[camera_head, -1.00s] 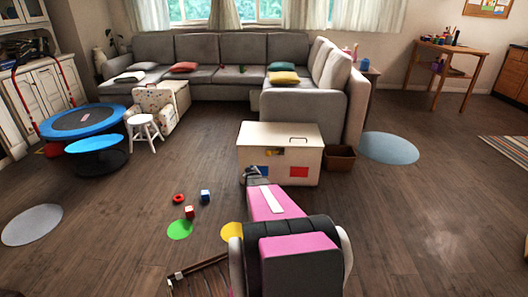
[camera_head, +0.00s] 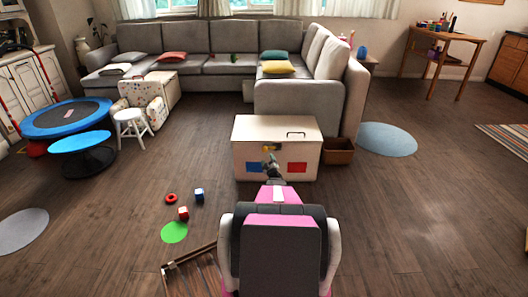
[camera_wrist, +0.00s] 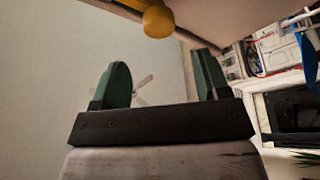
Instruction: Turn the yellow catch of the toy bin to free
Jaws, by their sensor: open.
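The toy bin (camera_head: 306,152) is a cream box with a dark handle on its lid, standing on the floor ahead. Its yellow catch (camera_head: 267,149) is on the upper front face. In the wrist view the catch (camera_wrist: 158,20) is a rounded yellow knob at the top edge, beyond the fingertips and sideways between them. My gripper (camera_head: 271,163) is in front of the bin, just below the catch. In the wrist view its two green fingers (camera_wrist: 160,78) are apart with nothing between them. The catch's exact angle is too small to tell.
A blue patch (camera_head: 253,167) and a red patch (camera_head: 297,168) mark the bin's front. A brown box (camera_head: 338,151) stands right of the bin. Small toys (camera_head: 183,213) and a green disc (camera_head: 174,232) lie at left. A slatted wooden rack (camera_head: 195,272) is beside my arm. Floor at right is clear.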

